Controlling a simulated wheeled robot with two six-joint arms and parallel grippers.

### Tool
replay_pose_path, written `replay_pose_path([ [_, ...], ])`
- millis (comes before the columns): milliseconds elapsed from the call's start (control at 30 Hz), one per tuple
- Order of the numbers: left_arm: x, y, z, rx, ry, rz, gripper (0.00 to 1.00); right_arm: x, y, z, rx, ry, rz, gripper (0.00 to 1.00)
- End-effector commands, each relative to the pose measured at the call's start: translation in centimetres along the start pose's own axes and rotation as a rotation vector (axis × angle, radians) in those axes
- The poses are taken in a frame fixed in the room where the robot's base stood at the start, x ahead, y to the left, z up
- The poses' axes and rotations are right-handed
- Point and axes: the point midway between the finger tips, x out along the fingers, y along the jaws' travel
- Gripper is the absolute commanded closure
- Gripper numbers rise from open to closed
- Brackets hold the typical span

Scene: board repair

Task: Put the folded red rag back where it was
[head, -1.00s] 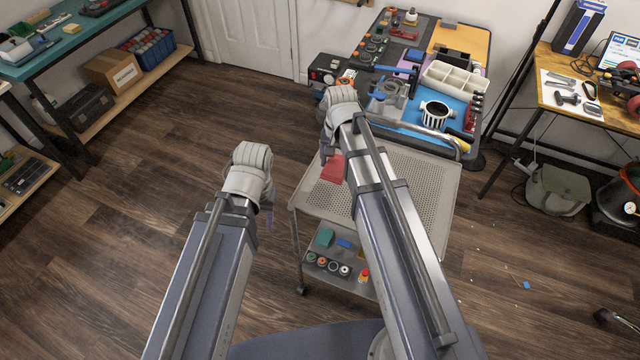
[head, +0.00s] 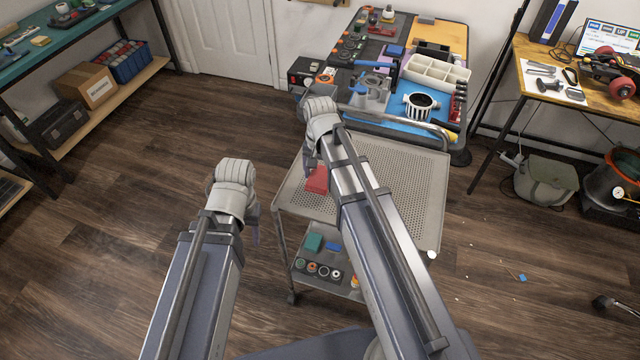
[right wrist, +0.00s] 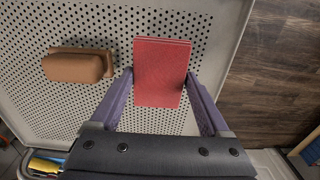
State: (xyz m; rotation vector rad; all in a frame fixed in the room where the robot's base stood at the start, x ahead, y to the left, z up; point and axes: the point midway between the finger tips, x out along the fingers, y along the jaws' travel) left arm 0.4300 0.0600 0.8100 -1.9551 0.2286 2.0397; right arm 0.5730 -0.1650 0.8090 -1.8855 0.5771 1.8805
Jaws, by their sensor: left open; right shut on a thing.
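The folded red rag (head: 317,180) is in my right gripper, over the left part of the cart's perforated grey top (head: 400,180). In the right wrist view the rag (right wrist: 162,55) lies between the two purple fingers of my right gripper (right wrist: 160,75), which is shut on it. I cannot tell whether the rag touches the cart top. My right wrist and forearm hide part of the cart top in the head view. My left gripper (head: 256,234) is open and empty, left of the cart and above the floor.
A brown block-like object (right wrist: 75,67) lies on the cart top beside the rag in the right wrist view. The cart's lower shelf holds a green block (head: 314,242), a blue piece and several small round items. A crowded workbench (head: 437,72) stands behind the cart. Floor to the left is clear.

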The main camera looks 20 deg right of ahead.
Motion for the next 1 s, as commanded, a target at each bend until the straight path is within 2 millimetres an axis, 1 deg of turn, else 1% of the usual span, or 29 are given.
replay_pose_path([
  [33, 0.9, 0.1, -0.1, 0.000, 0.000, 0.000, 0.50, 0.9, 0.0, 0.0, 0.000, 0.000, 0.000, 0.65],
  [233, 3.3, 0.3, -0.2, 0.000, 0.000, 0.000, 0.50, 3.3, 0.0, 0.0, 0.000, 0.000, 0.000, 0.65],
  [300, 3.6, 0.3, -0.2, 0.001, 0.000, 0.000, 0.50, 3.6, 0.0, 0.0, 0.000, 0.000, 0.000, 0.65],
  [567, 3.3, 0.3, -0.2, 0.000, 0.000, 0.000, 0.50, 3.4, 0.0, 0.0, 0.000, 0.000, 0.000, 0.65],
  [700, 3.8, 0.4, -0.2, 0.001, 0.000, 0.000, 0.50, 3.8, 0.0, 0.0, 0.000, 0.000, 0.000, 0.65],
  [733, 3.7, 0.3, -0.2, 0.001, 0.000, 0.000, 0.50, 3.7, 0.0, 0.0, 0.000, 0.000, 0.000, 0.18],
  [900, 3.6, 0.3, -0.2, 0.000, 0.000, 0.000, 0.50, 3.7, 0.0, 0.0, 0.000, 0.000, 0.000, 0.00],
  [1000, 3.6, 0.3, -0.2, 0.000, 0.000, 0.000, 0.50, 3.7, 0.0, 0.0, 0.000, 0.000, 0.000, 0.00],
])
